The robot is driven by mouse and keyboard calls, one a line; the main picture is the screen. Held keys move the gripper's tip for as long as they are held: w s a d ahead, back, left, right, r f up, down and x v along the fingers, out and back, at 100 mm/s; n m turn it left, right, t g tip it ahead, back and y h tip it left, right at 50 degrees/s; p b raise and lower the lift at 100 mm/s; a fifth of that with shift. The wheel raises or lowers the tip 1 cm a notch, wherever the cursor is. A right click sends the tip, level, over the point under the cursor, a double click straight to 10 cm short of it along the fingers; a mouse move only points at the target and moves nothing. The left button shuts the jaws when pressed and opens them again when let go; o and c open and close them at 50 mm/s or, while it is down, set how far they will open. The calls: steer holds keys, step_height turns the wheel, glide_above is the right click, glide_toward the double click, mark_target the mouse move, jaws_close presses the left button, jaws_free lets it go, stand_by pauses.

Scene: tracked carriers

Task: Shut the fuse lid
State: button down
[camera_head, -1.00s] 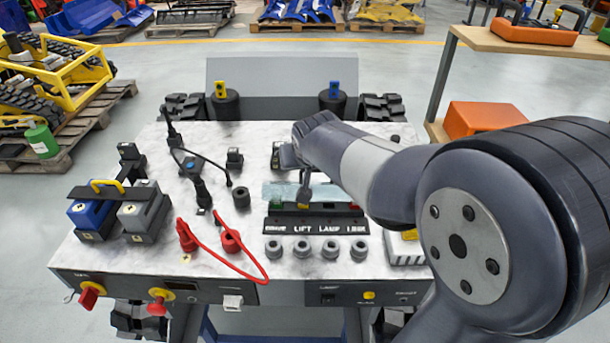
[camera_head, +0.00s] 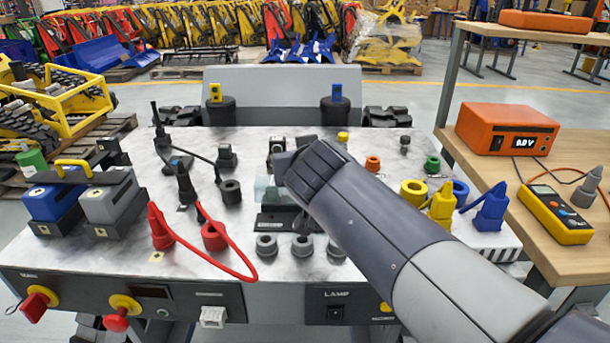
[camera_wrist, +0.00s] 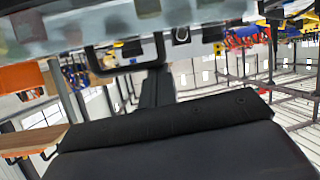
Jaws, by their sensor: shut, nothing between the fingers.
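The fuse box (camera_head: 268,222) is a dark block on the marbled panel top, largely behind my arm in the head view. Its clear lid (camera_head: 266,190) shows as a pale see-through panel at the box; it seems raised, but I cannot tell its exact angle. In the wrist view the lid (camera_wrist: 75,32) appears as a translucent band across the top, with a black handle-like bar (camera_wrist: 125,68) below it. My gripper (camera_wrist: 156,75) is shut and empty, its dark fingers just under that band; contact is unclear. In the head view my wrist hides the fingers.
Grey round knobs (camera_head: 266,245) stand in front of the box. A red cable plug (camera_head: 160,228) is at left, yellow plugs (camera_head: 441,205) and a blue plug (camera_head: 489,210) at right. A wooden bench (camera_head: 560,170) with an orange meter (camera_head: 505,130) borders the right.

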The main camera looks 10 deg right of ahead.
steer(key=shift+s+a+f+b, duration=0.1)
steer(key=shift+s+f+b, duration=0.3)
steer(key=shift+b, duration=1.05)
steer(key=shift+s, duration=0.15)
